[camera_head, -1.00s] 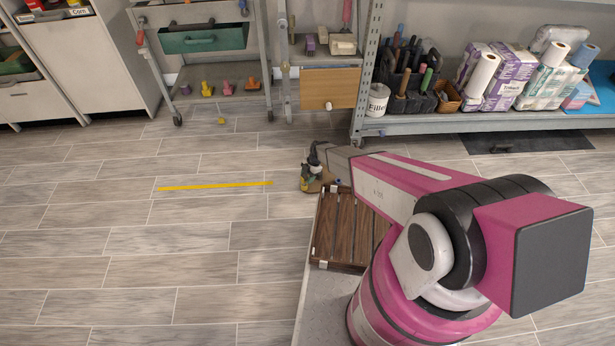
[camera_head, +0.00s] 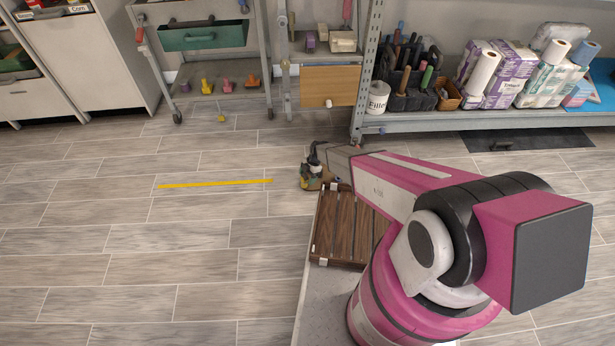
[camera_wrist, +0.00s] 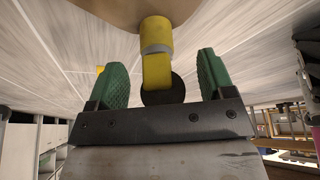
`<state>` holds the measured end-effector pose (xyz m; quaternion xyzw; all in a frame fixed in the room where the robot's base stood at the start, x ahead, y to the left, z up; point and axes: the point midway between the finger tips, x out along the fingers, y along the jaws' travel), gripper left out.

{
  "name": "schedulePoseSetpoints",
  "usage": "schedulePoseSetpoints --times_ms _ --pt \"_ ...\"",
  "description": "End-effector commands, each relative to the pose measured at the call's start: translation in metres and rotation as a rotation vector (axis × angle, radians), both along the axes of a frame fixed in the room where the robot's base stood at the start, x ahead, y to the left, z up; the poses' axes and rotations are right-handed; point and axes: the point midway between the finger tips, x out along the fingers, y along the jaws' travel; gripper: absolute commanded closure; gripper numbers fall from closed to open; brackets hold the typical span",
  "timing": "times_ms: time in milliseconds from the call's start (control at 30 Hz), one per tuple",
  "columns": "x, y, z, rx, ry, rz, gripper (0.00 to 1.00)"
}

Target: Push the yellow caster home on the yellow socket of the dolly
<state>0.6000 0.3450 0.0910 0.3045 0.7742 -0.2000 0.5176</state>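The yellow caster (camera_wrist: 156,72) shows in the wrist view, its dark wheel (camera_wrist: 163,92) close to my gripper's palm. A grey collar separates it from a yellow piece, apparently the yellow socket (camera_wrist: 157,32), below a tan surface (camera_wrist: 125,12). Whether the caster is fully seated cannot be told. My gripper (camera_wrist: 162,62) is open, its green pads on either side of the caster with a gap at each side. In the head view, my gripper (camera_head: 313,172) is at the far left corner of the slatted wooden dolly (camera_head: 345,228) and largely hides that corner.
A yellow strip (camera_head: 215,184) lies on the open floor at left. A small yellow object (camera_head: 221,119) is on the floor near the rack. Coloured pieces (camera_head: 228,88) stand on the rack's low shelf. A loaded metal shelf (camera_head: 480,124) stands behind at right.

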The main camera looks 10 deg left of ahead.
Motion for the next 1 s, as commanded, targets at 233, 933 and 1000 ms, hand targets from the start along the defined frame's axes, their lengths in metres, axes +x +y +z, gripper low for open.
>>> schedulePoseSetpoints --times_ms 233,933,1000 --pt "0.0 0.0 0.001 0.0 0.0 0.0 0.25" --pt "0.026 -0.026 0.091 0.001 -0.001 0.0 0.25" --pt "0.029 -0.028 0.097 0.0 -0.001 0.0 0.25"
